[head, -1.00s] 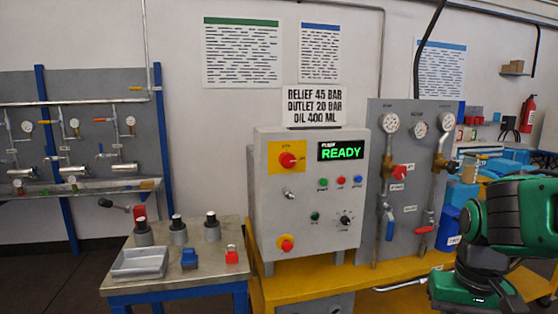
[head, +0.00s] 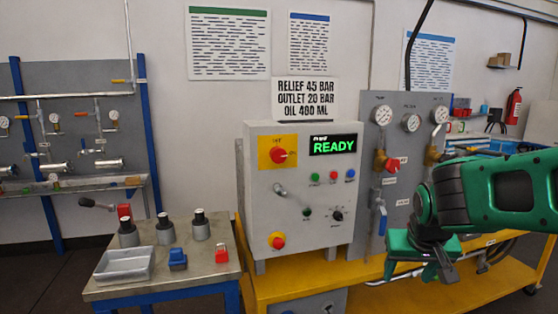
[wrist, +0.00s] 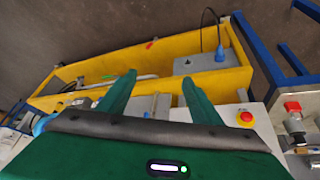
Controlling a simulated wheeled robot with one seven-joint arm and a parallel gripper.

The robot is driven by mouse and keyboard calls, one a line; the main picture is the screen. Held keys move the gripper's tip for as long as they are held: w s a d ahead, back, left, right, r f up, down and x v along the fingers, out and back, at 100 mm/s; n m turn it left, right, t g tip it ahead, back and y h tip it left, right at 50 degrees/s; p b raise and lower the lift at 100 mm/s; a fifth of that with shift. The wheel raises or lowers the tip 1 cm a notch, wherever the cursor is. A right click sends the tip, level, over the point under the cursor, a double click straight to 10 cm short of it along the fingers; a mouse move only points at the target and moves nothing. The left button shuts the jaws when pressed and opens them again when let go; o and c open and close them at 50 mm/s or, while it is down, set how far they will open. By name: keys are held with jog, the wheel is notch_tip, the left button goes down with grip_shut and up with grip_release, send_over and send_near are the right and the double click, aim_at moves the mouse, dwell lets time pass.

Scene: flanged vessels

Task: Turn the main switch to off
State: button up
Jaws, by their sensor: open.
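The main switch (head: 278,156) is a red rotary knob on a yellow plate at the upper left of the grey control box (head: 310,222). A green READY display (head: 333,145) is lit beside it. Below on the box are small coloured buttons, a black selector and a red stop button on yellow (head: 277,241), which also shows in the wrist view (wrist: 246,117). My gripper (head: 440,272) is at the right, in front of the yellow bench and well apart from the switch. In the wrist view my green fingers (wrist: 154,92) are spread, with nothing between them.
A gauge panel (head: 398,100) with valves stands right of the box. A side table (head: 165,275) at left holds a grey tray (head: 124,264), several cylinders, a blue padlock-like block (head: 177,259) and a red one (head: 221,253). Open space lies before the box.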

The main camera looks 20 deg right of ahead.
jog(key=w+a+r+n+t, duration=0.15)
jog(key=w+r+t, duration=0.25)
jog(key=w, duration=0.6)
jog(key=n+t+y, duration=0.3)
jog(key=n+t, duration=0.1)
jog(key=t, duration=0.6)
send_near(279, 156)
jog(key=w, duration=0.9)
jog(key=shift+w+d+r, duration=0.1)
jog(key=shift+w+r, duration=0.05)
jog(key=c, duration=1.1)
